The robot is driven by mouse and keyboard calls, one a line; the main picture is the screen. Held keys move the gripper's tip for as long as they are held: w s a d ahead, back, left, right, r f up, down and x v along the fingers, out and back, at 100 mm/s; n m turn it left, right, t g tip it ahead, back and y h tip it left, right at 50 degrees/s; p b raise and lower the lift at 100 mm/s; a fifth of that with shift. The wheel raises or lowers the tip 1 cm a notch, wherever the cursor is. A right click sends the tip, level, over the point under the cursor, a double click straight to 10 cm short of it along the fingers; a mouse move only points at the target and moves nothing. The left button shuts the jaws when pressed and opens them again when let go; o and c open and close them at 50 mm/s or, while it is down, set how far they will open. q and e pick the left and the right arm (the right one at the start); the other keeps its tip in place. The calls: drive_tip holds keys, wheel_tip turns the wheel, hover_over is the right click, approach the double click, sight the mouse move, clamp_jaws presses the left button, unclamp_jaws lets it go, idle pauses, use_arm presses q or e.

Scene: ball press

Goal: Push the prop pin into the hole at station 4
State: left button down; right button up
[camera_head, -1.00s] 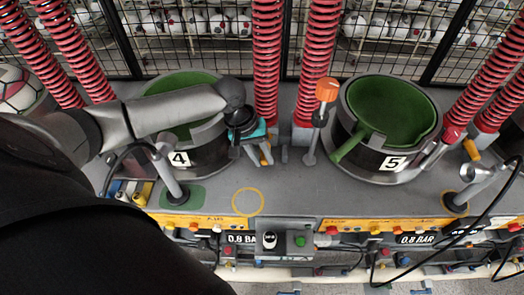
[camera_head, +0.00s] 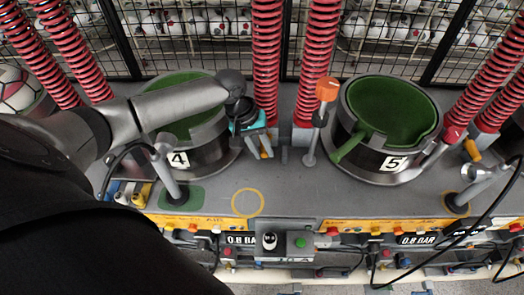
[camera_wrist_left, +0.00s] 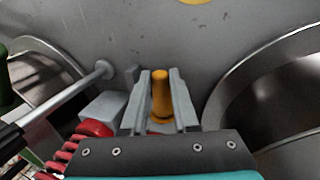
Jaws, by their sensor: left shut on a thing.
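The prop pin (camera_wrist_left: 161,92) is a short yellow-orange cylinder. My left gripper (camera_head: 263,148) is shut on it, and in the left wrist view the pin stands between the two grey fingers. In the head view the gripper hangs just right of the station 4 pot (camera_head: 195,155), a dark drum with a green inside and a "4" label. The pin's yellow also shows between the fingers in the head view. The hole at station 4 is not visible; my arm and gripper cover part of that area. My right gripper is not in view.
The station 5 pot (camera_head: 383,158) stands to the right, with an orange-topped lever (camera_head: 327,90) beside it. Red springs (camera_head: 266,60) rise behind the gripper.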

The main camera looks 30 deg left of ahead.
use_arm(q)
drive_tip(key=shift+w+a, duration=0.1)
drive_tip(key=shift+w, duration=0.1)
drive_tip(key=c, duration=0.6)
unclamp_jaws()
drive_tip(key=shift+s, duration=0.1)
drive_tip(key=v, duration=1.5)
drive_tip(key=shift+r+p, duration=0.2)
drive_tip(key=shift+p, duration=0.25)
